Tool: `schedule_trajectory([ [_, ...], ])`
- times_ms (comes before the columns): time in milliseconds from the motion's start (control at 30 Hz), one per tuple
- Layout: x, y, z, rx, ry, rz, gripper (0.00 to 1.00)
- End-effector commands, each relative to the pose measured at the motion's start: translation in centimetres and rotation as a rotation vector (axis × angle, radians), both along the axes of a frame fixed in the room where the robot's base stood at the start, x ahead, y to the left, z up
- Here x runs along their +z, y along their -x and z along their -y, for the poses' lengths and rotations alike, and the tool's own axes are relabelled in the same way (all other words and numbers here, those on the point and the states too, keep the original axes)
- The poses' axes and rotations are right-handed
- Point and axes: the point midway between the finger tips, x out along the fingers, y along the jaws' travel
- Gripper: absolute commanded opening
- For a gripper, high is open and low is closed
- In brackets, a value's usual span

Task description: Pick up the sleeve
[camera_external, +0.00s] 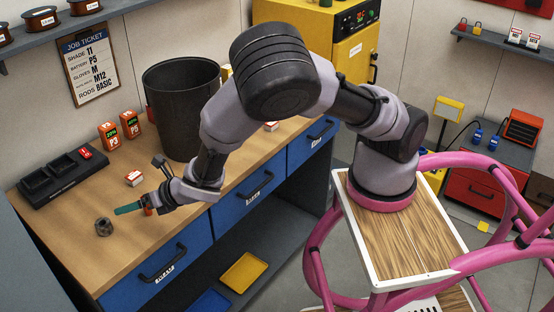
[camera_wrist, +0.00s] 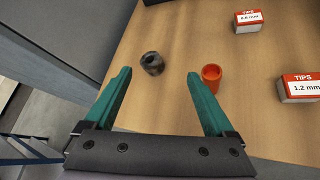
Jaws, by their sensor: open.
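A short, hollow orange cylinder (camera_wrist: 210,84) stands on the workbench, just outside the right fingertip in the wrist view. A mottled dark, ring-like piece (camera_wrist: 153,64) lies ahead of the gap between the fingertips; it also shows on the bench in the external view (camera_external: 103,227). I cannot tell for sure which of the two is the sleeve. My gripper (camera_wrist: 159,76), with teal fingers, is open and empty over the bench near its front edge. In the external view my gripper (camera_external: 131,208) is right of the dark piece and partly hides the orange cylinder.
Two tip boxes, one marked 0.8 mm (camera_wrist: 249,21) and one 1.2 mm (camera_wrist: 299,88), lie to the right in the wrist view. A black bin (camera_external: 180,110), orange battery packs (camera_external: 109,136) and a black charger (camera_external: 64,178) stand farther back. Bare wood surrounds the dark piece.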

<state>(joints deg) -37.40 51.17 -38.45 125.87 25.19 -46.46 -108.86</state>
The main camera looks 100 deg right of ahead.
Motion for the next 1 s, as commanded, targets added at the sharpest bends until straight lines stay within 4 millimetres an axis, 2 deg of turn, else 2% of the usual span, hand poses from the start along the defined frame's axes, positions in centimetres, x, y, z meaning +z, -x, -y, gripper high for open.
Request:
schedule_trajectory([
  [33,-1.0,-0.3,-0.2,0.059,0.093,-0.009,0.89],
  [200,-2.7,-1.3,-1.0,0.230,0.347,-0.014,0.89],
  [333,-3.2,-1.7,-1.4,0.297,0.450,-0.014,0.89],
  [700,-5.1,-6.1,-0.2,0.310,0.470,-0.013,0.89],
  [867,-5.6,-7.0,0.0,0.310,0.469,-0.013,0.89],
  [1000,-6.4,-8.7,0.8,0.307,0.467,-0.012,0.89],
])
